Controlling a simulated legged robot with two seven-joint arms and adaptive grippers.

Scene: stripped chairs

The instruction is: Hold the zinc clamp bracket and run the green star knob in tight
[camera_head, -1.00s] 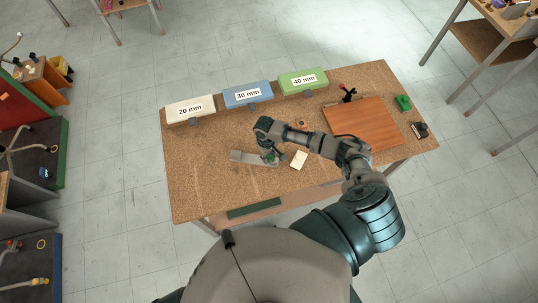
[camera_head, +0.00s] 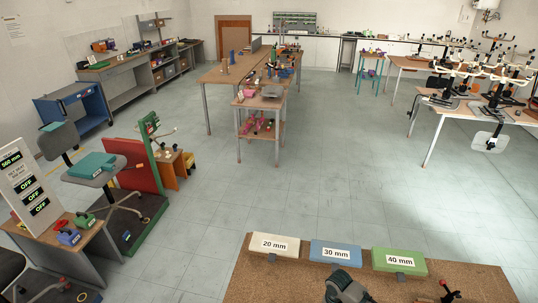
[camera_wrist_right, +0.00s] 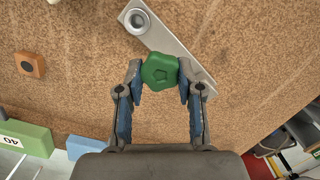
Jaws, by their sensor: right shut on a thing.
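In the right wrist view the green star knob (camera_wrist_right: 159,71) sits between the two fingertips of my right gripper (camera_wrist_right: 161,78), which is shut on it. The flat grey zinc clamp bracket (camera_wrist_right: 172,42) runs diagonally behind the knob, with a round hole or boss at its upper-left end. The knob overlaps the bracket's edge; how far it is threaded in cannot be told. The bracket lies over the cork-coloured bench top (camera_wrist_right: 80,70). In the head view only a dark part of my right arm shows at the bottom edge. My left gripper is in neither view.
White 20 mm (camera_head: 274,244), blue 30 mm (camera_head: 335,252) and green 40 mm (camera_head: 399,262) blocks line the bench's far edge. A small orange-brown block (camera_wrist_right: 30,64) lies left in the wrist view. Open floor lies beyond the bench.

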